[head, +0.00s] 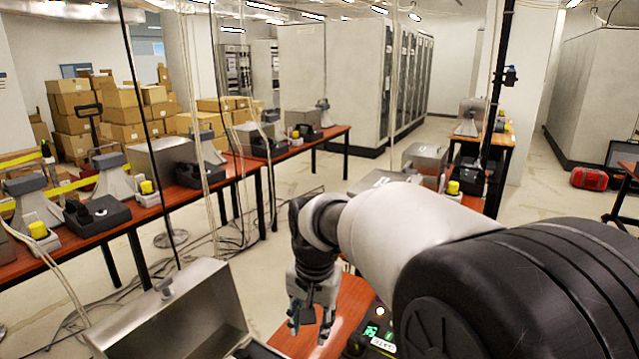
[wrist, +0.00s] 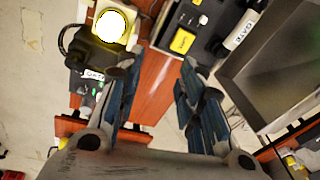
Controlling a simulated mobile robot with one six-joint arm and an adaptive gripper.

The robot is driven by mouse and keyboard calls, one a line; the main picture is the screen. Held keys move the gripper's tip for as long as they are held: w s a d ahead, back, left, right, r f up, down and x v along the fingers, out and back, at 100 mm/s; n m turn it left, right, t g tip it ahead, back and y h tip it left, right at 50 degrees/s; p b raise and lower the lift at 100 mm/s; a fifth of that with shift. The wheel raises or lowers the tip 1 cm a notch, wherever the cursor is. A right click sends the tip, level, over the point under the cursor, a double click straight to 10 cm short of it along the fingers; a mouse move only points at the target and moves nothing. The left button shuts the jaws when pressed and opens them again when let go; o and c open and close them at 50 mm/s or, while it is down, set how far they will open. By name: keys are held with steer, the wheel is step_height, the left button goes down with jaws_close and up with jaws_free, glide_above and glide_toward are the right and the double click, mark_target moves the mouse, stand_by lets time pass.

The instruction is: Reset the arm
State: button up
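My arm (head: 405,220) reaches out from the lower right of the head view and bends down at the wrist. My gripper (head: 308,322) points down over a reddish wooden table (head: 350,305). In the wrist view my gripper (wrist: 157,85) has its two blue-grey fingers spread apart. Only the bare table strip (wrist: 155,85) shows between them, and nothing is held.
A black unit with a yellow block (wrist: 182,41) lies beyond the fingers. An open metal case (head: 185,315) stands left of my gripper. Long tables with phones (head: 95,215) stand behind.

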steer(key=s+d+r+n+t, duration=0.1)
steer(key=s+d+r, duration=0.2)
steer(key=s+d, duration=0.45)
steer(key=s+d+r+n+t, duration=0.15)
steer(key=s+d+r, duration=0.3)
steer(key=s, duration=0.55)
steer(key=s+d+f+n, duration=0.1)
steer(key=s+d+f, duration=0.2)
steer(key=s, duration=0.5)
steer(key=shift+s+d+f+h, duration=0.2)
steer(key=shift+d+h, duration=0.1)
steer(key=shift+d, duration=0.05)
